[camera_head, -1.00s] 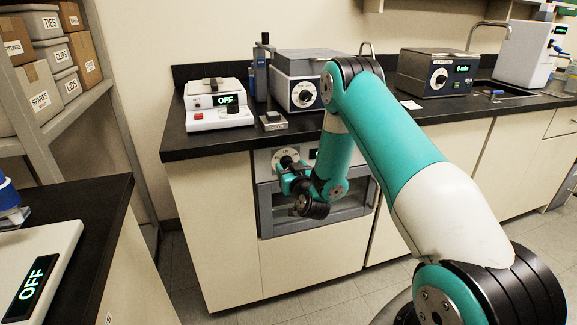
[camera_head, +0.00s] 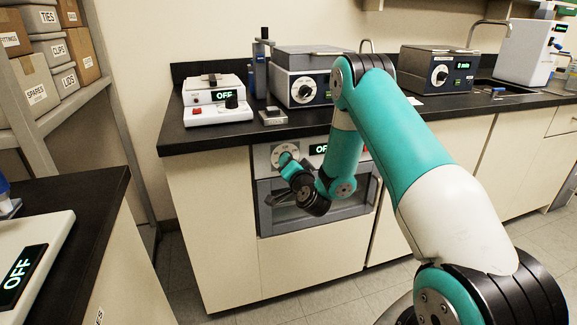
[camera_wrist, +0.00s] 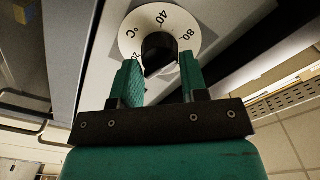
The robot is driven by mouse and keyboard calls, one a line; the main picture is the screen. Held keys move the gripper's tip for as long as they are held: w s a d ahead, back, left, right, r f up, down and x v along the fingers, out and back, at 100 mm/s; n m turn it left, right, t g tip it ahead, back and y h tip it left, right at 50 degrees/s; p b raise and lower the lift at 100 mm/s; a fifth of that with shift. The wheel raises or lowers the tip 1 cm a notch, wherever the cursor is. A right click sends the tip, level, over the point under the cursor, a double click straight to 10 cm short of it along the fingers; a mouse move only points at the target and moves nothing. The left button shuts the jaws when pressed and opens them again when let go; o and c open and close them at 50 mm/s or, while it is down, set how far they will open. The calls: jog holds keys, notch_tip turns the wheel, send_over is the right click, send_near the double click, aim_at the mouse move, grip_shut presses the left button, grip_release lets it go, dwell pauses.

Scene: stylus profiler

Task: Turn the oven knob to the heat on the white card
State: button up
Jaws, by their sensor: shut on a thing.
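The oven (camera_head: 315,218) is built into the cabinet under the counter, with a glass door below its control panel. Its knob (camera_wrist: 159,50) is black, on a round white dial with "°C", "40" and "80" readable in the wrist view. The dial (camera_head: 276,150) is partly covered by my gripper in the head view. My gripper (camera_wrist: 160,66) is shut on the knob, one teal finger on each side. The oven's green display (camera_head: 319,149) starts with "OF"; my arm hides the rest. A small white piece (camera_head: 414,102) on the counter may be the card; no writing is readable.
On the counter stand a white device reading OFF (camera_head: 215,101), a grey device with a dial (camera_head: 302,90) and a dark device with a green display (camera_head: 437,72). A shelf of boxes (camera_head: 50,70) is at left. The floor before the oven is open.

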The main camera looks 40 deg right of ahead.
jog(key=m, duration=0.8)
jog(key=shift+a+m+b, duration=0.1)
jog(key=shift+m+b, duration=0.2)
jog(key=shift+m, duration=0.1)
jog(key=o, duration=1)
jog(key=shift+f, duration=0.1)
jog(key=b+v, duration=0.8)
jog(key=b, duration=0.4)
